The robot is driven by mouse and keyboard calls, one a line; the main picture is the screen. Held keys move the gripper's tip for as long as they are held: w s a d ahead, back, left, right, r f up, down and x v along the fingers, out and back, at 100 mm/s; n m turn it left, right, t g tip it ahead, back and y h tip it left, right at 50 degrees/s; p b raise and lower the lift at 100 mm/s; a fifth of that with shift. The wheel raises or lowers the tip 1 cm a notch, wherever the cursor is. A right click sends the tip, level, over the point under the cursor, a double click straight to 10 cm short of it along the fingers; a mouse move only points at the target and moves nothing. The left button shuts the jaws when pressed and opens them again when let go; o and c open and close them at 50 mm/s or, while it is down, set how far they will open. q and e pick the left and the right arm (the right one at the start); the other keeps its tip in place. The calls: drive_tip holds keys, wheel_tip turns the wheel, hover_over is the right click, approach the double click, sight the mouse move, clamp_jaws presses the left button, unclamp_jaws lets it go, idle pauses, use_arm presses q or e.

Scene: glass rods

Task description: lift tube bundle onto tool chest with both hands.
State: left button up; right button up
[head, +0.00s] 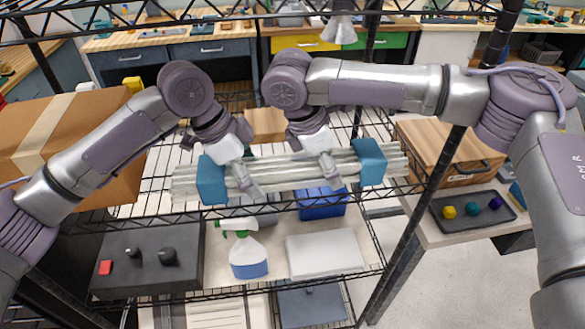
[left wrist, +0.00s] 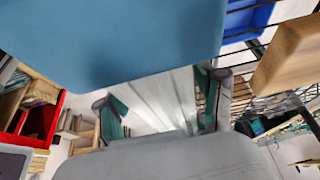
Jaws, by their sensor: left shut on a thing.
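The tube bundle (head: 290,172) is a sheaf of long, pale glassy tubes with a blue block at each end. It lies level across the wire rack's upper shelf; I cannot tell if it touches the wires. My left gripper (head: 247,182) is shut on the bundle just right of its left blue block. In the left wrist view the fingers (left wrist: 164,108) stand either side of the pale tubes (left wrist: 165,95), under the blue block (left wrist: 110,35). My right gripper (head: 331,172) is at the bundle left of its right block; its fingers are partly hidden. A wood-topped chest (head: 440,150), perhaps the tool chest, stands right.
A dark rack post (head: 410,225) stands between the bundle and the right-hand table. A cardboard box (head: 75,125) is at left. A spray bottle (head: 248,250) and blue bin (head: 322,203) sit below. A dark tray (head: 472,213) with small coloured pieces lies before the chest.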

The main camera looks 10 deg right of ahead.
use_arm(q)
clamp_jaws()
use_arm(e)
clamp_jaws()
use_arm(q)
drive_tip(key=shift+r, duration=0.15)
use_arm(e)
drive_tip(key=shift+r, duration=0.1)
